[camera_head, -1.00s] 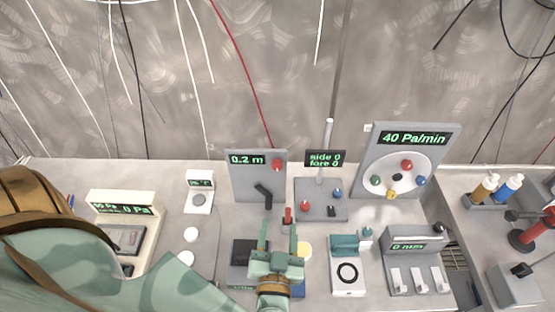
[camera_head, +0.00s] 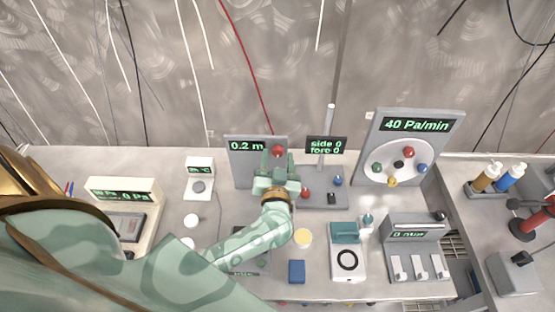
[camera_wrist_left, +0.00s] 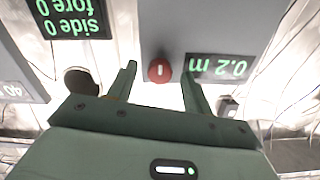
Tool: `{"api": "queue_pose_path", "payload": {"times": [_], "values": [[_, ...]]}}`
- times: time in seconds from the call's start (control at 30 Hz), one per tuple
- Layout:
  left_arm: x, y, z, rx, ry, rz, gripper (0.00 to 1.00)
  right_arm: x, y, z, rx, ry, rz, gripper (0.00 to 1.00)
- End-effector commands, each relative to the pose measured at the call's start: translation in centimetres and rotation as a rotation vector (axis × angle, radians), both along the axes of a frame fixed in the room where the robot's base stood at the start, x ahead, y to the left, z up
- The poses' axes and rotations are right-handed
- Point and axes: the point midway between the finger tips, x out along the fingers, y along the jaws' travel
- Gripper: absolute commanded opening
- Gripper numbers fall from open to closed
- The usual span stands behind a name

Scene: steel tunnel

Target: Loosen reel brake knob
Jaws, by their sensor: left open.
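The red round knob (camera_head: 278,150) is at the upper right of the grey upright panel (camera_head: 241,172) whose display reads 0.2 m. I take it for the reel brake knob. My left gripper (camera_head: 277,163) is open in front of this panel, just below the knob in the head view. In the left wrist view, which is upside down, the red knob (camera_wrist_left: 159,70) with a pale mark lies between the two open fingertips (camera_wrist_left: 159,78). I see no contact. The panel's black crank is hidden behind my gripper in the head view. My right gripper is out of view.
Right of the panel stands the "side 0 fore 0" box (camera_head: 325,146) with a joystick post and small knobs. A yellow disc (camera_head: 303,238) and blue block (camera_head: 297,271) are on the bench in front.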

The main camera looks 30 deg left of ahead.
Motion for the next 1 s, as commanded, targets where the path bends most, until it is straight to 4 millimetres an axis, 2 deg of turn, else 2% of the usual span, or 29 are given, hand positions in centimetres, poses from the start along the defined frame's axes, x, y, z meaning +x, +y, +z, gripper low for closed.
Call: {"api": "queue_pose_path", "payload": {"times": [0.23, 0.27, 0.4, 0.43, 0.73, 1.0], "values": [[0.1, 0.1, 0.0, 0.000, 0.000, 0.000, 0.50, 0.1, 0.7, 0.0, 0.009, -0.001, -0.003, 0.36], [0.1, 0.1, 0.0, 0.000, 0.000, 0.000, 0.48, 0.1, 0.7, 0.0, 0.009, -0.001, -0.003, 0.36], [0.1, 0.1, 0.0, 0.000, 0.000, 0.000, 0.09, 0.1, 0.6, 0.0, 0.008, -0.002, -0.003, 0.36], [0.1, 0.1, 0.0, 0.000, 0.000, 0.000, 0.06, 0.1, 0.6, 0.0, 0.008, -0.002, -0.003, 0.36], [0.1, 0.0, 0.0, -0.020, -0.011, 0.000, 0.06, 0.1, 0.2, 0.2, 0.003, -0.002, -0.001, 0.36], [0.1, 0.0, 0.2, -0.138, -0.082, 0.000, 0.06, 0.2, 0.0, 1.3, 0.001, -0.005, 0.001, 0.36]]}}
